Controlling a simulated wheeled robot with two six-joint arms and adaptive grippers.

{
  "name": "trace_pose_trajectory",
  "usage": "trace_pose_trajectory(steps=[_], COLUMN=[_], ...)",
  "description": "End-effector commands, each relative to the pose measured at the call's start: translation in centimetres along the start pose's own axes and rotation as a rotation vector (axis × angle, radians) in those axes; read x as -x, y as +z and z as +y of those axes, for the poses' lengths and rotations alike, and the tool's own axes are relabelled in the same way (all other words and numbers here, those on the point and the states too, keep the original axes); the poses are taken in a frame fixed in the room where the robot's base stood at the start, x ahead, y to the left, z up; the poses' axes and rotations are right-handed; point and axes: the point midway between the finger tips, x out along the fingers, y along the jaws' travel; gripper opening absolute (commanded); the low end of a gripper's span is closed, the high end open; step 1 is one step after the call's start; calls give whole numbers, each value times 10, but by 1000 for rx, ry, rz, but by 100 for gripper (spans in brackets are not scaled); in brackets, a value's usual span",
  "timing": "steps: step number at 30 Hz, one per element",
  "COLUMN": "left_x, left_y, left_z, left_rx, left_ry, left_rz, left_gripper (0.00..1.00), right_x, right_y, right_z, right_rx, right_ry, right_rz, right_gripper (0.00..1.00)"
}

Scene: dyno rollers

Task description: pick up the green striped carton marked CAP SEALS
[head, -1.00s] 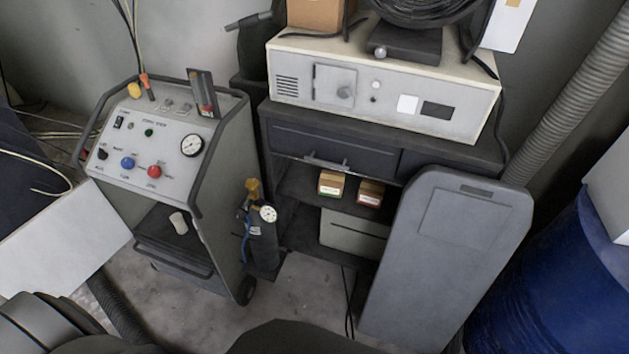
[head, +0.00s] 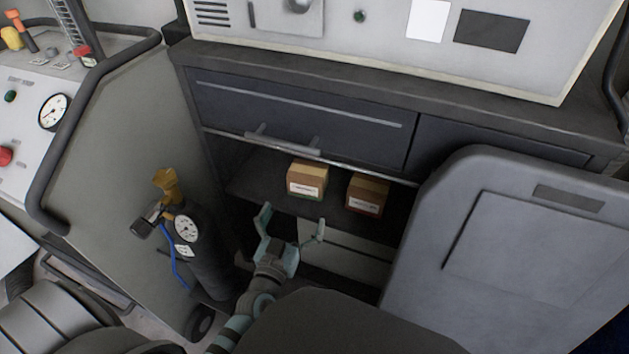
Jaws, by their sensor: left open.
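Two small brown cartons sit side by side on the open shelf under the drawer. The left carton (head: 307,181) has a white label and showed a green stripe in the earlier head view, so I take it as the CAP SEALS one; its lettering is too small to read. The right carton (head: 367,194) has a reddish stripe. My left gripper (head: 292,222) is open and empty, with its fingers pointing toward the shelf. In the picture it is just below the left carton and apart from it. My right gripper is not in view.
The drawer (head: 300,115) with its handle hangs above the shelf. A grey panel (head: 510,255) stands at the right of the opening. A pale box (head: 345,250) is on the level below.

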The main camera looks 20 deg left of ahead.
Motion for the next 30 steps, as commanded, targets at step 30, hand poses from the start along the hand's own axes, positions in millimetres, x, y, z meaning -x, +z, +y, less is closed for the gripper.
trace_pose_trajectory(steps=[30], left_x=[-130], left_y=[9], left_z=[-7], left_rx=[-1], left_ry=[1], left_rz=[-2], left_gripper=[82], right_x=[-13], right_y=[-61], right_z=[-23], right_rx=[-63], right_ry=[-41], right_rz=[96], right_gripper=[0])
